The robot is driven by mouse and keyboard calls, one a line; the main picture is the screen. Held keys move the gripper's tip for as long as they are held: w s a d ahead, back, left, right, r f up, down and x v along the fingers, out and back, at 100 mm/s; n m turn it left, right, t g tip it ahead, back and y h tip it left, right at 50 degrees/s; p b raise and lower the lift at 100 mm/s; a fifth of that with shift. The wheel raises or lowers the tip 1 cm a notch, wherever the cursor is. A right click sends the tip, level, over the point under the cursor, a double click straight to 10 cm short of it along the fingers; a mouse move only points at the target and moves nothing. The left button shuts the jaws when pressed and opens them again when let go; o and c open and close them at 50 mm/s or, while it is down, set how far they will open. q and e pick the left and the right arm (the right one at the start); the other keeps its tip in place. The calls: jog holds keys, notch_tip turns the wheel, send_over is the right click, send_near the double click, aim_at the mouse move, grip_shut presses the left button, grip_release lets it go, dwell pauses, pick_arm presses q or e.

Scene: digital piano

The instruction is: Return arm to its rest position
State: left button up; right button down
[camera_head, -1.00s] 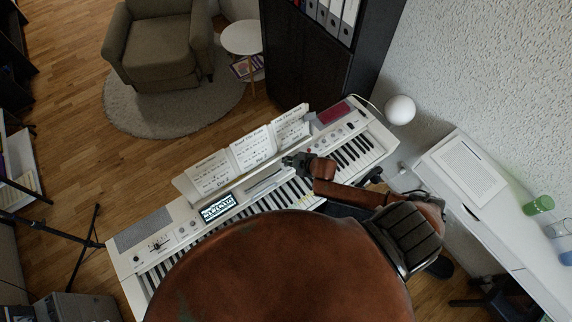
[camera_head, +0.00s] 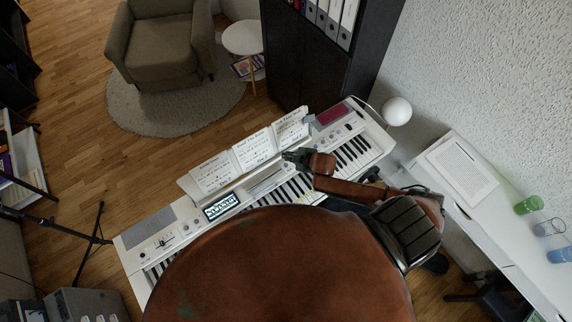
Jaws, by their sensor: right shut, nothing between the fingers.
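My right gripper (camera_head: 287,156) is shut and empty. It shows over the digital piano, near the bottom edge of the sheet music and above the far side of the keys. My right arm bends back from it across the right part of the keyboard. The white digital piano (camera_head: 152,227) runs diagonally from lower left to upper right, with a small lit screen (camera_head: 221,206) and a red panel (camera_head: 333,113). My own brown body hides much of its near side. My left gripper is not in view.
Sheet music (camera_head: 252,149) stands along the piano's back. A white desk (camera_head: 500,225) at the right holds papers and several glasses (camera_head: 528,205). A round white lamp (camera_head: 397,111) is near the wall. A dark cabinet (camera_head: 300,65), an armchair (camera_head: 160,45) and a side table (camera_head: 243,38) stand behind.

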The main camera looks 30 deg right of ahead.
dwell(0.5)
jog(key=s+a+r+m, duration=0.2)
jog(key=s+a+m, duration=0.1)
jog(key=s+a, duration=0.1)
jog(key=s+d+r+m+g+h, duration=0.1)
jog(key=s+d+r+m+g, duration=0.15)
jog(key=s, duration=0.55)
jog(key=s+d+r+m+g+h, duration=0.1)
jog(key=s+d+r+m, duration=0.2)
jog(key=s, duration=0.4)
jog(key=s+d+r+m+g+h, duration=0.2)
jog(key=s+r+m, duration=0.15)
jog(key=s, duration=0.45)
notch_tip(320, 180, down, 36)
jog(key=a+y+b, duration=0.1)
jog(key=a+b, duration=0.1)
jog(key=b, duration=0.6)
jog(key=s+f+g+b, duration=0.1)
jog(key=s+f+b, duration=0.2)
jog(key=s+f, duration=0.7)
jog(key=s+f+n+g+b, duration=0.1)
jog(key=s+f+b, duration=0.2)
jog(key=s+f, duration=0.8)
notch_tip(320, 180, down, 6)
jog(key=shift+d+r+b, duration=0.1)
jog(key=shift+d+b, duration=0.05)
jog(key=shift+b, duration=0.25)
